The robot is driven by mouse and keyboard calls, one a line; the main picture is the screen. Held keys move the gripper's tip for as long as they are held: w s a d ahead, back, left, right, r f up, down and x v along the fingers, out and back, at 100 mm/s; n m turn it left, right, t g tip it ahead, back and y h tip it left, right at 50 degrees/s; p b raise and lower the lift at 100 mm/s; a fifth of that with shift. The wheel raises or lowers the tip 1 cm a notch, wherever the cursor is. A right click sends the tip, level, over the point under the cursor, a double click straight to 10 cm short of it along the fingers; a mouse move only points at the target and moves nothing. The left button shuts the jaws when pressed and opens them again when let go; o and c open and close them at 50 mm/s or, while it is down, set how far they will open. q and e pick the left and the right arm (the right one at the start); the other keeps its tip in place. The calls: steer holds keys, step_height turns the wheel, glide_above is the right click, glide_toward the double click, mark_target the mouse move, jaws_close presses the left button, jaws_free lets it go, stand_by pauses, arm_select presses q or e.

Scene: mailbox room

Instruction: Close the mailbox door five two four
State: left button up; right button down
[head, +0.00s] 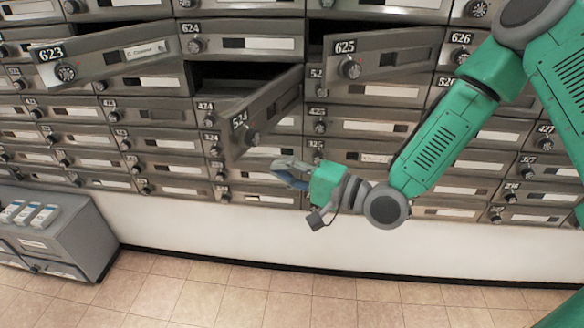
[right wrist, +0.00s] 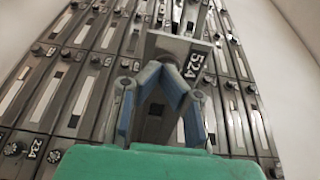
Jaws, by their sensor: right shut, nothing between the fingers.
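The door of mailbox 524 (head: 265,112) stands open in the head view, swung out from its dark opening (head: 243,78). Its number plate and round lock dial are at the outer end. My right gripper (head: 279,169) is just below and to the right of that dial, its fingers pointing left. In the right wrist view the door 524 (right wrist: 180,47) shows just beyond the fingertips of the right gripper (right wrist: 171,68). The blue-padded fingers meet at the tips with nothing between them. I cannot tell whether they touch the door. My left gripper is not in view.
Doors 623 (head: 110,54) and 625 (head: 384,53) also stand open above, to the left and right. Door 624 (head: 243,43) is closed between them. A grey cabinet (head: 62,233) with small boxes stands at the lower left. The tiled floor (head: 240,298) is clear.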

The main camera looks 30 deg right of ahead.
mark_target(234, 155)
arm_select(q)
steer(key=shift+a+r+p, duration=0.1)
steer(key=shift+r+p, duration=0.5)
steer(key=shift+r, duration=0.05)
arm_select(e)
steer(key=x, duration=0.9)
steer(key=shift+a, duration=0.1)
steer(key=shift+w, duration=0.1)
